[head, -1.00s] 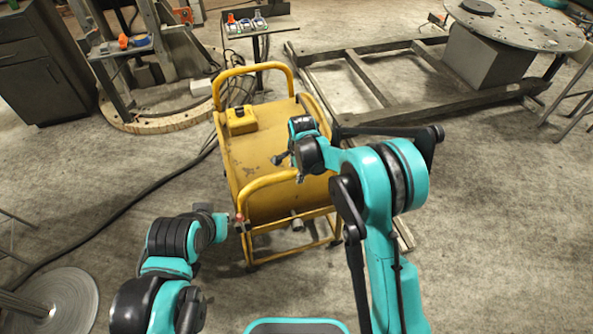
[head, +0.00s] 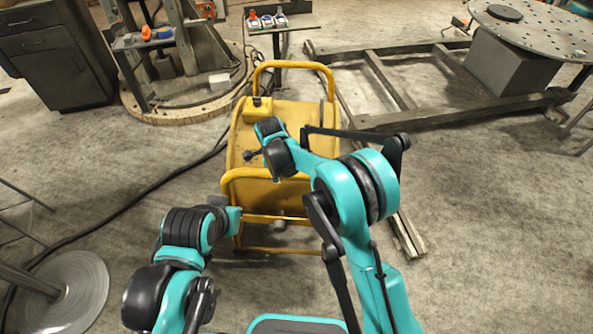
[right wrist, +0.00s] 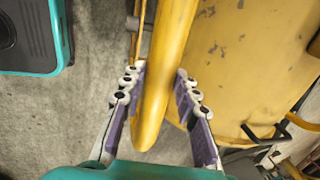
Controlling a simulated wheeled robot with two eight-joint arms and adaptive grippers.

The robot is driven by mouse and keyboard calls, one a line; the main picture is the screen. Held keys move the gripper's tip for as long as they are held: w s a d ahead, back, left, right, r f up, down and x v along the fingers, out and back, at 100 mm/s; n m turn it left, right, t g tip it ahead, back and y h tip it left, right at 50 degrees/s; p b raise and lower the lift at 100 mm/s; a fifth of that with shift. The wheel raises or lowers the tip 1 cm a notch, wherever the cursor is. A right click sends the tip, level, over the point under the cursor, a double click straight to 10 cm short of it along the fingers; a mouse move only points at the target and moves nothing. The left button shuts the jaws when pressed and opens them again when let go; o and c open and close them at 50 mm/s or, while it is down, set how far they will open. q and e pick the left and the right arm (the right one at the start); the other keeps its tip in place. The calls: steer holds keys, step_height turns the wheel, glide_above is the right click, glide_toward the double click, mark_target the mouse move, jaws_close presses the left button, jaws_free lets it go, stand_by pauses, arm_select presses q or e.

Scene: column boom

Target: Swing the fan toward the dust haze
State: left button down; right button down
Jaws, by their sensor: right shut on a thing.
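The fan is a yellow drum (head: 285,120) in a tubular frame, standing on the floor in front of me, with a hoop handle at its near end and another at its far end. In the right wrist view, the fingers of my right gripper (right wrist: 160,98) are closed around a yellow bar (right wrist: 165,60) of the frame, beside the scuffed drum (right wrist: 235,65). In the head view my right wrist hides that grip. My left arm reaches to the fan's near left corner; its fingers cannot be made out there. No dust haze can be made out.
A wooden-rimmed round base (head: 190,110) stands behind left, near a dark cabinet (head: 55,55). A steel frame (head: 455,115) lies at the right. A black cable (head: 140,195) crosses the floor at left. A round metal disc (head: 75,290) stands front left. Floor right of the fan is mostly clear.

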mark_target(257, 169)
steer(key=a+m, duration=0.1)
steer(key=a, duration=0.2)
steer(key=a+m, duration=0.1)
steer(key=a, duration=0.3)
steer(key=shift+w, duration=0.2)
steer(key=c, duration=1.1)
jaws_free()
steer(key=shift+c, duration=0.2)
steer(key=shift+d, duration=0.1)
step_height(257, 169, up, 12)
steer(key=s, duration=0.2)
steer(key=shift+a+f, duration=0.15)
steer(key=shift+a, duration=0.1)
steer(key=shift+s, duration=0.1)
